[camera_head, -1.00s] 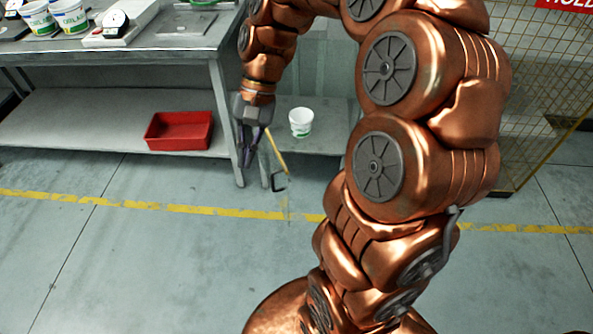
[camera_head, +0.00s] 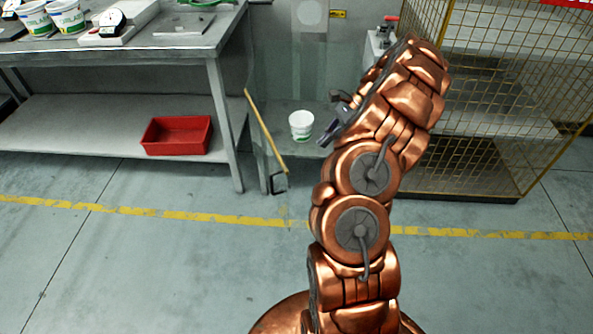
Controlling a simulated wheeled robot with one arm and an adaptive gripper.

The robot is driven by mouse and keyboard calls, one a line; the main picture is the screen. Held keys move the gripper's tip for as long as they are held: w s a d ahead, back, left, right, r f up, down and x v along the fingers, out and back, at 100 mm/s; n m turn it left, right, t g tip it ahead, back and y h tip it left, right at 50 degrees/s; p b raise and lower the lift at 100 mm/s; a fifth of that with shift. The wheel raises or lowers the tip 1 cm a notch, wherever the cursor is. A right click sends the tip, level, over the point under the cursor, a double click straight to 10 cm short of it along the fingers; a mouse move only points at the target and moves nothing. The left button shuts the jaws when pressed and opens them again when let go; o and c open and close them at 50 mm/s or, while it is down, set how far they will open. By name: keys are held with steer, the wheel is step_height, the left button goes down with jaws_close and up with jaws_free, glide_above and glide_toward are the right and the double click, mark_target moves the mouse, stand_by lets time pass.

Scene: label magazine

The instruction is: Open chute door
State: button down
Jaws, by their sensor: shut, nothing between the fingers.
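The panel's exact outline is hard to make out. My gripper (camera_head: 324,139) is shut and empty, to the right of the yellow edge and apart from it. Part of the gripper is hidden behind my arm. A white cup with green print (camera_head: 301,125) stands on a low grey surface between the yellow edge and my gripper.
A metal workbench (camera_head: 150,60) at left carries cups and a scale (camera_head: 106,24). A red tray (camera_head: 177,136) lies on its lower shelf. A yellow mesh cage (camera_head: 470,140) stands at right, close to my arm. The floor in front is clear.

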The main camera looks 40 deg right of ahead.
steer(key=p+x, duration=0.1)
steer(key=x, duration=1.1)
steer(key=shift+a+m, duration=0.4)
steer(key=shift+w+r, duration=0.1)
